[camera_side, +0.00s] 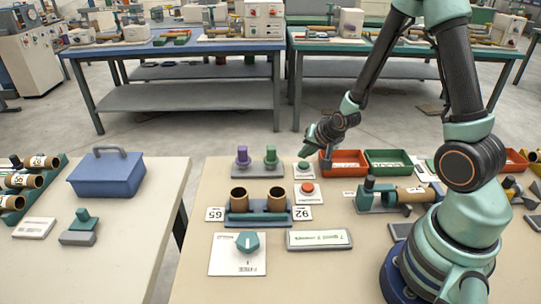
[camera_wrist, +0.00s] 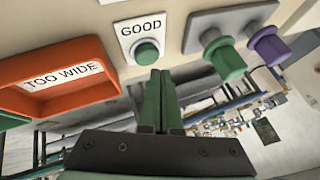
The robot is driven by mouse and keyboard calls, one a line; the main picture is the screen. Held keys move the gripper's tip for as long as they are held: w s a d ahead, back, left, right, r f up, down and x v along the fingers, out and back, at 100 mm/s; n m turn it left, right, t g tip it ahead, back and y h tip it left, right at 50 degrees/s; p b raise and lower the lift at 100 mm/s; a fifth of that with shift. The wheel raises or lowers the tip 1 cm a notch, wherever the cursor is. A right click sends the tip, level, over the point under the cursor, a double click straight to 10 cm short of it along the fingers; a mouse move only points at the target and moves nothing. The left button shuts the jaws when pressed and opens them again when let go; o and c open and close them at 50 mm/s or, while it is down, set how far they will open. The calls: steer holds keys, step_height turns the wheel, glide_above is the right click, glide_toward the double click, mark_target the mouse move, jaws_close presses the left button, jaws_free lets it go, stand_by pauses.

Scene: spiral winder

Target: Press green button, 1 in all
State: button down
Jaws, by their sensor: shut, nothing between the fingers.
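The green button (camera_side: 303,163) sits on a small white plate on the beige table, just left of the red bin. My gripper (camera_side: 309,143) is shut and empty, above and slightly right of the button in the side view. In the wrist view its two green fingertips (camera_wrist: 158,76) lie together close below the button. I cannot tell whether they touch it, but a gap seems to show in the side view.
The red bin (camera_wrist: 62,78), labelled TOO WIDE, stands beside the button. A purple peg (camera_side: 242,155) and a green peg (camera_side: 270,157) stand on its other side. A red button (camera_side: 307,188) and a holder with two brown tubes (camera_side: 257,205) are nearer the front.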

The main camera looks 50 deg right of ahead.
mark_target(304, 166)
steer(key=shift+r, duration=2.35)
steer(key=shift+a+r, duration=0.1)
steer(key=shift+r, duration=0.05)
steer(key=s+a+r+n+y, duration=0.1)
steer(key=s+a+r+n, duration=0.4)
steer(key=r, duration=0.3)
steer(key=s+a+r+n+g+y, duration=0.1)
steer(key=s+a+r+n, duration=0.5)
steer(key=s+a+r, duration=0.1)
steer(key=shift+r, duration=0.65)
